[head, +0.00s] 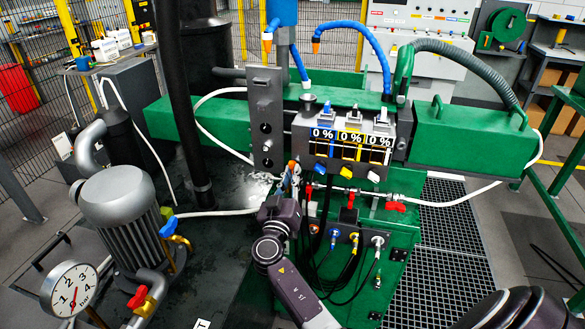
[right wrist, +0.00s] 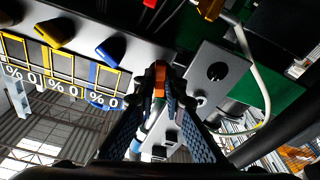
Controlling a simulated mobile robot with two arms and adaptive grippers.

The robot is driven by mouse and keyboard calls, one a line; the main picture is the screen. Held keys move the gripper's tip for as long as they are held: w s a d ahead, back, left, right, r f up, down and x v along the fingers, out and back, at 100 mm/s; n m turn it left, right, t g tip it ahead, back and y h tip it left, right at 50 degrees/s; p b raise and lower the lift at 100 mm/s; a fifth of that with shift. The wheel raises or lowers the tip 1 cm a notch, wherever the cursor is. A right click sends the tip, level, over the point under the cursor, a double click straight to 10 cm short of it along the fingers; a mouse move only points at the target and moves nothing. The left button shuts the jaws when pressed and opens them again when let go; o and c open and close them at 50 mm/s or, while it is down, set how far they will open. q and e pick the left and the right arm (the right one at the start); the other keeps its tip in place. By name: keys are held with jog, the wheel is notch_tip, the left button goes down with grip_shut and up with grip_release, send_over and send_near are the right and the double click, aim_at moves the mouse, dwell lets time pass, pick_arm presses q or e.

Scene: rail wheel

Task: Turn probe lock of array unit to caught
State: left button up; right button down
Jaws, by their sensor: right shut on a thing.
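My right gripper (head: 290,180) is in the middle of the head view, just left of the grey unit with three 0 % displays (head: 350,136). In the right wrist view its two dark fingers (right wrist: 161,92) close on a small orange piece (right wrist: 160,76). This looks like a lock lever, but no label shows. The fingers hide most of it, so I cannot tell its lock position. A white and blue part (right wrist: 138,135) shows between the fingers. The displays (right wrist: 58,90) appear upside down in the wrist view. My left gripper is not in view.
Blue, yellow and white knobs (head: 347,172) sit below the displays, close to the gripper. A grey upright plate (head: 265,117) stands to its left. Red-handled valves (head: 395,206) and cables are to the right. A motor (head: 122,205) and a gauge (head: 70,289) stand at left.

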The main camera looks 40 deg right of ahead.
jog(key=shift+f+n, duration=0.1)
jog(key=shift+n, duration=0.3)
jog(key=n+y+p, duration=0.1)
jog(key=n+p, duration=0.1)
jog(key=n, duration=0.3)
jog(key=shift+t+p, duration=0.3)
